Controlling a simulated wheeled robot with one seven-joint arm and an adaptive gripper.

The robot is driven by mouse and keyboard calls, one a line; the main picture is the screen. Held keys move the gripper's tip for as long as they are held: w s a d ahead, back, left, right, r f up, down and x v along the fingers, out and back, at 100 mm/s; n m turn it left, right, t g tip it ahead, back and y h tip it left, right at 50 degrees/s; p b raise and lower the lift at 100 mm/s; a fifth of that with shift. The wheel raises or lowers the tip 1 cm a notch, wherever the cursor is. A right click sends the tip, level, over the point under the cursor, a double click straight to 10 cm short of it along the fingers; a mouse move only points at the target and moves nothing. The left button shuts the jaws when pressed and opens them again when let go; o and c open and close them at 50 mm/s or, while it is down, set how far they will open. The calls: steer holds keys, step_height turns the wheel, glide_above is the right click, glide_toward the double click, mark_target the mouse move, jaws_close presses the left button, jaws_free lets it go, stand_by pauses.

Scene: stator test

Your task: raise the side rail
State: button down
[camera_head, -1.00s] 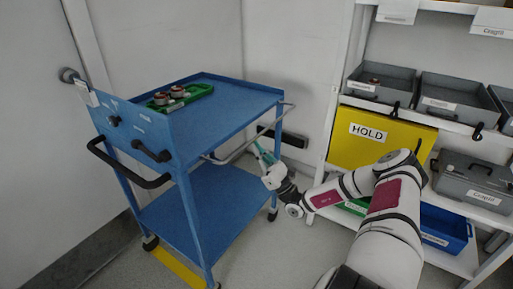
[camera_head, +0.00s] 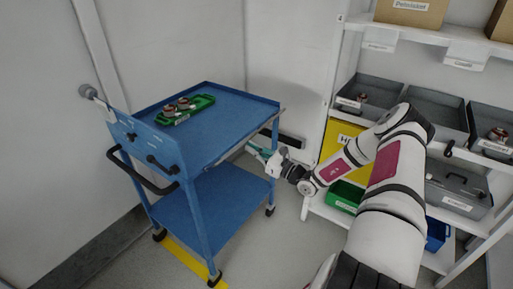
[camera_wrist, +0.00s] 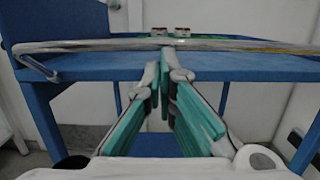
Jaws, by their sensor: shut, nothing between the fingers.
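The side rail is a thin grey metal bar on the right side of the blue cart (camera_head: 225,113). In the wrist view the side rail (camera_wrist: 100,45) runs across the picture close to the cart's top edge, with a bent end at left. In the head view it lies close along that edge and is hard to make out. My gripper (camera_head: 252,149), with teal fingers, is beside the cart just below the top shelf's edge. In the wrist view my gripper (camera_wrist: 166,85) is shut and empty, its tips just under the rail's middle; contact is unclear.
A green tray (camera_head: 190,115) with copper-coloured parts sits on the cart's top shelf. A black push handle (camera_head: 140,172) is at the cart's left end. A rack with grey bins (camera_head: 368,92) and a green bin (camera_head: 346,194) stands at right, close to my arm.

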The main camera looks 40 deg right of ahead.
steer(key=w+a+r+g+h+p, duration=0.1)
steer(key=w+r+g+h+p, duration=0.1)
steer(key=w+r+g+p, duration=0.2)
steer(key=shift+a+r+g+h+p, duration=0.25)
steer(key=shift+r+g+p, duration=0.3)
steer(key=shift+g, duration=1.05)
steer(key=shift+r, duration=0.1)
